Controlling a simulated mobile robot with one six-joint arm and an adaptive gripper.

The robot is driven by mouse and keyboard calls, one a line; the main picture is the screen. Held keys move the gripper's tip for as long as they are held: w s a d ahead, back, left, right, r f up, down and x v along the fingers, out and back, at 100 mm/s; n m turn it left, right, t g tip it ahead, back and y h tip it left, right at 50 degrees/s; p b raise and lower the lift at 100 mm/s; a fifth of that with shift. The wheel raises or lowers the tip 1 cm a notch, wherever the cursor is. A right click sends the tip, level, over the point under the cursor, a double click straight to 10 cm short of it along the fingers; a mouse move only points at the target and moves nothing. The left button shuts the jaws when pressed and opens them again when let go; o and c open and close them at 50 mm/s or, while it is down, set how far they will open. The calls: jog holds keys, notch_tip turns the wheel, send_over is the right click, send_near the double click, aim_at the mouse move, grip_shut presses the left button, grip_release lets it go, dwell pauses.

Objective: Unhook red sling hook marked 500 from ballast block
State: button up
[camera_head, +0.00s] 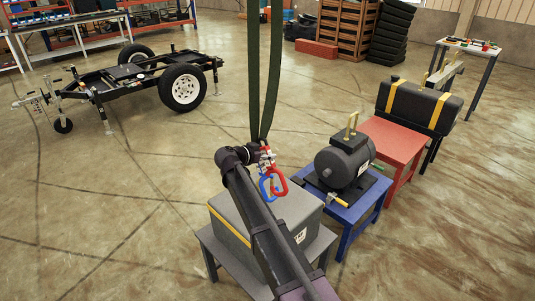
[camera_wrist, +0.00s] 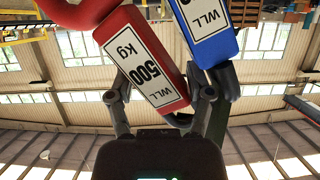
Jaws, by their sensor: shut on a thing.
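The red sling hook (camera_wrist: 148,62) reads "WLL 500 kg" in the wrist view, where my gripper's two fingers (camera_wrist: 160,102) sit on either side of its body, shut on it. The red hook (camera_head: 280,184) also shows in the head view beside a blue hook (camera_head: 264,187). The blue hook's labelled body (camera_wrist: 208,32) is right of the red one in the wrist view. The grey ballast block (camera_head: 299,206) sits on a grey table, partly hidden by my arm. My gripper (camera_head: 262,160) is at the hooks' upper ends. I cannot tell whether either hook is engaged with the block.
Dark green slings (camera_head: 265,75) hang from above to the hooks. A blue table (camera_head: 355,212) with a dark motor (camera_head: 344,161) stands close right, then a red table (camera_head: 392,140). A trailer frame (camera_head: 135,72) stands back left. Open floor lies left.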

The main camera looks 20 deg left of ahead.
jog(key=shift+a+f, duration=0.15)
jog(key=shift+f, duration=0.05)
jog(key=shift+s+d, duration=0.2)
jog(key=shift+d, duration=0.35)
jog(key=shift+s+d, duration=0.2)
jog(key=shift+d, duration=0.3)
grip_shut()
jog(key=shift+s+d, duration=0.45)
jog(key=shift+d, duration=0.65)
jog(key=shift+s+d, duration=0.4)
jog(key=shift+d, duration=0.7)
jog(key=shift+s+d, duration=0.45)
jog(key=shift+d, duration=0.65)
jog(key=shift+s+d+f+b, duration=0.2)
jog(key=shift+d+f+b, duration=0.25)
jog(key=shift+f, duration=0.05)
jog(key=shift+s+d+f+b, duration=0.15)
jog(key=shift+d+f+b, duration=0.25)
jog(key=shift+f+b, duration=0.05)
jog(key=shift+s+d+f, duration=0.1)
jog(key=shift+d+f, duration=0.15)
